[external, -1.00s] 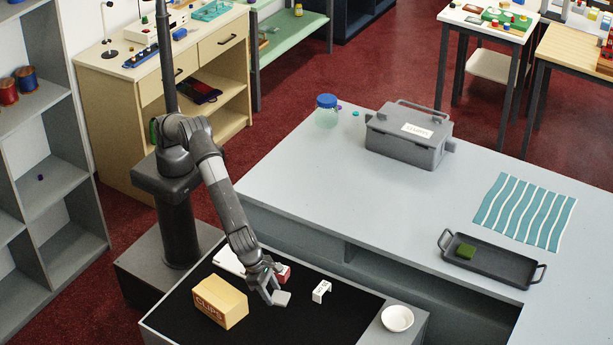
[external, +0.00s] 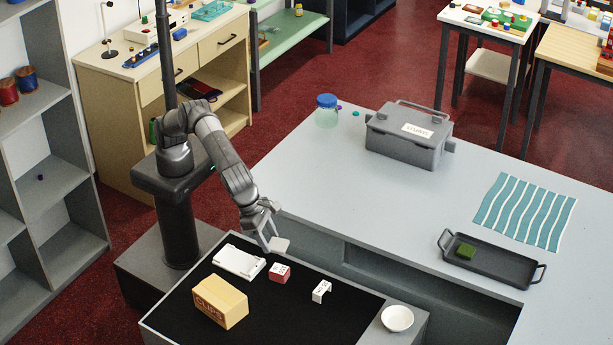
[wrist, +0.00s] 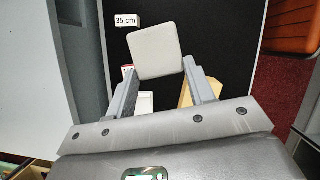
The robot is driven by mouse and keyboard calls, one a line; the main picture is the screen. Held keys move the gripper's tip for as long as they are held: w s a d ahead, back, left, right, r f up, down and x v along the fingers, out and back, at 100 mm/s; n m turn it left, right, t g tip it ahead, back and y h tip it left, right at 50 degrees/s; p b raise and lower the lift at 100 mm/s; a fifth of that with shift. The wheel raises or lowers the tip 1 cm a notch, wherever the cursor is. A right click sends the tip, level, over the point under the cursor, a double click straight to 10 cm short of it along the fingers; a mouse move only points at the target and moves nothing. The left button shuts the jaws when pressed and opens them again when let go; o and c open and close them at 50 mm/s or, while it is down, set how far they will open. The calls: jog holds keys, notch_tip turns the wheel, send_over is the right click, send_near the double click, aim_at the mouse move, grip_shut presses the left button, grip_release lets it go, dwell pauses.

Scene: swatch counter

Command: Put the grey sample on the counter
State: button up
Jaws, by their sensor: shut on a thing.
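The grey sample (external: 280,245) is a small flat square with rounded corners. My gripper (external: 269,241) is shut on it and holds it up above the far edge of the black-surfaced drawer or tray. In the wrist view the sample (wrist: 156,52) sits between the two fingertips of my gripper (wrist: 160,70), slightly tilted. The pale grey counter (external: 400,210) lies behind and to the right of my gripper. The sample is not touching the counter.
On the black surface (external: 270,315) are a CLIPS box (external: 220,301), a white flat item (external: 239,262), a red block (external: 280,272) and a white tag (external: 321,290). The counter bears a grey toolbox (external: 407,137), a jar (external: 326,112), a striped cloth (external: 523,211) and a black tray (external: 495,264). Its middle is clear.

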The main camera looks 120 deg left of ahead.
notch_tip(320, 180, up, 2)
jog(key=shift+r, duration=0.25)
jog(key=w+a+r+n+g+y, duration=0.1)
jog(key=w+a+n, duration=0.15)
jog(key=a, duration=1.35)
jog(key=w+a+n+y, duration=0.1)
jog(key=w+a+n, duration=0.15)
jog(key=a, duration=1.25)
jog(key=w+a+r+n+g+y, duration=0.1)
jog(key=w+a+n, duration=0.15)
jog(key=a, duration=1.35)
jog(key=s+a+n+g, duration=0.1)
jog(key=s+a+n, duration=0.2)
jog(key=s+a, duration=0.7)
jog(key=s+a+n+g, duration=0.1)
jog(key=s+a+n, duration=0.15)
jog(key=a, duration=1.35)
jog(key=s+a+n, duration=0.2)
jog(key=s+a, duration=0.5)
jog(key=a, duration=0.7)
jog(key=shift+y, duration=0.3)
jog(key=shift+w+d+f, duration=0.1)
jog(key=shift+d+f, duration=0.1)
jog(key=shift+f, duration=3.7)
jog(key=shift+w+d+f, duration=0.1)
jog(key=shift+d+f, duration=0.05)
jog(key=shift+f, duration=3.7)
